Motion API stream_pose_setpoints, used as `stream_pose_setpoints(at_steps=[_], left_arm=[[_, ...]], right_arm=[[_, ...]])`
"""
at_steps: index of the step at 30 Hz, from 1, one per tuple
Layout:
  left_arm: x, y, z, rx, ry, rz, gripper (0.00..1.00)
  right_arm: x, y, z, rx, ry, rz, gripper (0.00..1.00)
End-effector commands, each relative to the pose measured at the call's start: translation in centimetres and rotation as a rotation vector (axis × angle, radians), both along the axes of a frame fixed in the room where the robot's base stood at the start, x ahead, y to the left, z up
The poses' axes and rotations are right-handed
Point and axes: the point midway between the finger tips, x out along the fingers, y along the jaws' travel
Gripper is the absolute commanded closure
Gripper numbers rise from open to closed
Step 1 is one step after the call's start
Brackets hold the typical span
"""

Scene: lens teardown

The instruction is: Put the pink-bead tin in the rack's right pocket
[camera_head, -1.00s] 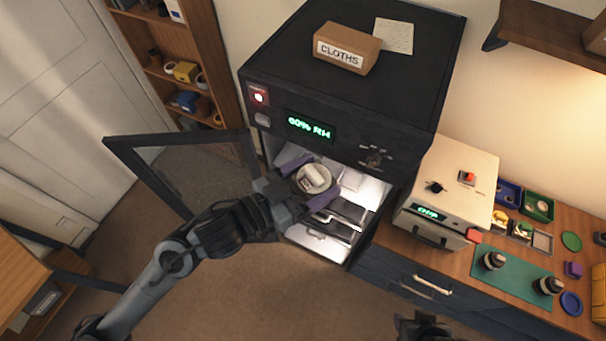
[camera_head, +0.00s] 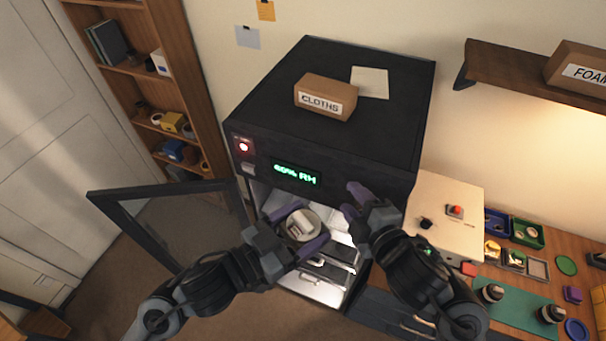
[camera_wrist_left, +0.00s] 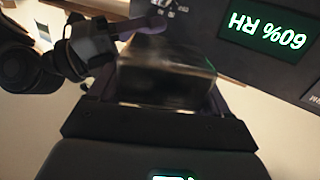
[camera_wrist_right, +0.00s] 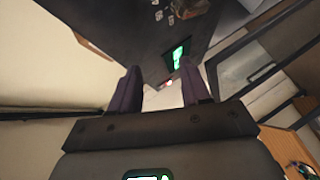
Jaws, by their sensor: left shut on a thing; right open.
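My left gripper (camera_head: 300,228) is shut on a round, pale-rimmed tin (camera_head: 291,234) with a white piece in it, in front of the open cabinet. The left wrist view shows the tin's blurred dark side (camera_wrist_left: 165,82) between the fingers. I cannot make out pink beads. My right gripper (camera_head: 353,203) is open and empty, right of the tin and apart from it, before the cabinet front. Its spread purple fingers also show in the right wrist view (camera_wrist_right: 162,92). Dark slotted shapes (camera_head: 328,272) inside the lit cabinet may be the rack; its pockets are partly hidden.
The dark cabinet (camera_head: 385,150) has a green humidity display (camera_head: 297,174) and its glass door (camera_head: 165,225) swung open at left. A box of cloths (camera_head: 326,97) sits on top. A cream device (camera_head: 450,205) stands right of it, then a bench with small trays and a green mat (camera_head: 520,318).

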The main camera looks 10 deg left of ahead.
Motion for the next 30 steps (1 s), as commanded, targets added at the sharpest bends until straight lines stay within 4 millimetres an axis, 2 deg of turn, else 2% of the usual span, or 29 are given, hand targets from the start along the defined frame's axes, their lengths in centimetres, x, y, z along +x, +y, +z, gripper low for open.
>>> stream_pose_setpoints(at_steps=[1, 3, 8, 12, 15, 18, 22, 25, 30], left_arm=[[0.0, 0.0, 0.1, -0.001, -0.001, 0.0, 0.52], [0.0, 0.0, 0.1, -0.001, -0.001, 0.0, 0.52], [0.0, 0.0, 0.1, -0.001, -0.001, 0.0, 0.52], [0.0, 0.0, 0.0, -0.001, -0.001, 0.0, 0.52], [0.0, 0.0, 0.0, -0.001, -0.001, 0.0, 0.52], [0.0, 0.0, 0.0, -0.001, -0.001, 0.0, 0.52], [0.0, 0.0, 0.0, -0.001, -0.001, 0.0, 0.52], [0.0, 0.0, 0.0, -0.001, -0.001, 0.0, 0.52], [0.0, 0.0, 0.0, -0.001, -0.001, 0.0, 0.52]], right_arm=[[0.5, 1.4, 1.9, -0.045, -0.075, 0.068, 0.53], [0.7, 3.6, 4.1, -0.102, -0.172, 0.17, 0.53], [-0.5, 9.2, 8.4, -0.212, -0.378, 0.411, 0.53], [-3.2, 14.5, 11.2, -0.29, -0.534, 0.63, 0.53], [-5.5, 17.7, 12.4, -0.349, -0.631, 0.788, 0.53], [-7.9, 20.3, 12.9, -0.416, -0.717, 0.943, 0.53], [-10.7, 22.6, 12.7, -0.518, -0.804, 1.138, 0.53], [-12.4, 23.6, 12.2, -0.605, -0.85, 1.281, 0.53], [-14.1, 23.7, 10.8, -0.768, -0.881, 1.505, 0.53]])
